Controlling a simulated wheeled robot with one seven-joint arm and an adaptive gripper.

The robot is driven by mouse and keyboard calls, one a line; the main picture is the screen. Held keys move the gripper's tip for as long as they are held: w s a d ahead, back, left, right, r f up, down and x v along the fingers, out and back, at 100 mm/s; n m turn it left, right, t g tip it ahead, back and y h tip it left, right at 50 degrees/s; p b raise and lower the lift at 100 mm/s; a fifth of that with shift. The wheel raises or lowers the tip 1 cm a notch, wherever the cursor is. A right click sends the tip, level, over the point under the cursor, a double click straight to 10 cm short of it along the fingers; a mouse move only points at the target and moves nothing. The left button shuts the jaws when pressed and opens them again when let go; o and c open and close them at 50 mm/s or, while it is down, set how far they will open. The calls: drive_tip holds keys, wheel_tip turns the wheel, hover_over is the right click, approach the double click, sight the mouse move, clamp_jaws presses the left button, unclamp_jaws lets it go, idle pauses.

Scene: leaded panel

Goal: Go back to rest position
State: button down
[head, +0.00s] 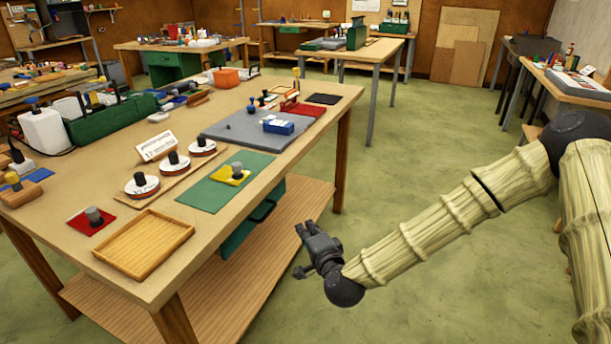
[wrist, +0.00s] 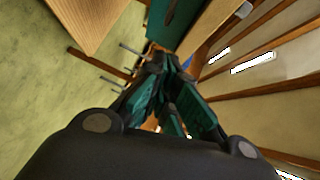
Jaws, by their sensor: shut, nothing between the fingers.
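My gripper (head: 304,233) hangs in free air just off the front right edge of the workbench (head: 315,105), lower than its top. It holds nothing. In the wrist view the fingers of my gripper (wrist: 170,65) come together in front of the bench's side, with a green drawer front (wrist: 165,28) beyond them. My arm reaches in from the right in the head view, bent at a dark elbow joint.
The bench bears a wooden tray (head: 145,246), a green mat (head: 203,195) with a yellow piece (head: 224,178), a red square (head: 80,226), a grey board (head: 225,132) and a blue box (head: 278,125). A lower shelf (head: 240,245) lies close to my gripper. Green floor (head: 450,270) is clear.

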drive_tip(key=s+d+f+n+g+h+p, duration=0.1)
drive_tip(key=s+d+f+n+g, duration=0.25)
drive_tip(key=s+f, duration=0.75)
drive_tip(key=s+d+f+n+g+p, duration=0.2)
drive_tip(key=s+f+n+g, duration=0.25)
drive_tip(key=s+f, duration=0.6)
drive_tip(key=s+d+f+n+g+h+p, duration=0.1)
drive_tip(key=s+d+f+n+g+h, duration=0.1)
drive_tip(key=s+d, duration=0.6)
drive_tip(key=s+d+f+n+g+h+p, duration=0.1)
drive_tip(key=s+d+f+g, duration=0.3)
drive_tip(key=s+d, duration=0.5)
drive_tip(key=s+g+h, duration=0.1)
drive_tip(key=s, duration=0.3)
drive_tip(key=shift+s+n+h, duration=0.3)
drive_tip(key=shift+n+h, duration=0.1)
drive_tip(key=shift+d, duration=0.1)
